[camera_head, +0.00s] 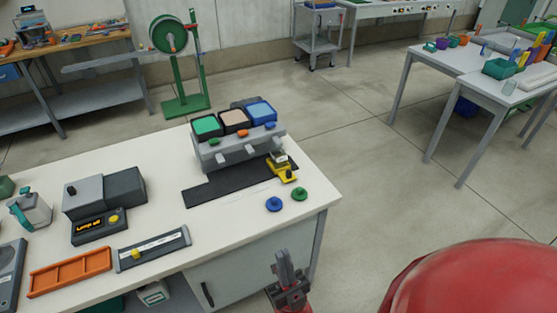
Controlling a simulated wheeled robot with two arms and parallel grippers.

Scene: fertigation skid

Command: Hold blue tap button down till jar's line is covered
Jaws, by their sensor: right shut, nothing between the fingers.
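A grey dispenser (240,153) stands at the back right of the white table, with green, beige and blue tanks on top. A small blue button (270,125) is on its front below the blue tank (261,111). A yellow object with a grey and dark upper part (284,168) is below the blue side; it is too small to tell whether this holds the jar, and no line shows. My right gripper (284,262) is shut and empty, in front of the table's right front edge, well apart from the dispenser. My left gripper is out of view.
Blue (274,204) and green (299,194) round knobs lie near the table's right edge, in front of the dispenser. A grey device with a display (98,225), an orange tray (70,272) and a grey bar (153,249) occupy the left.

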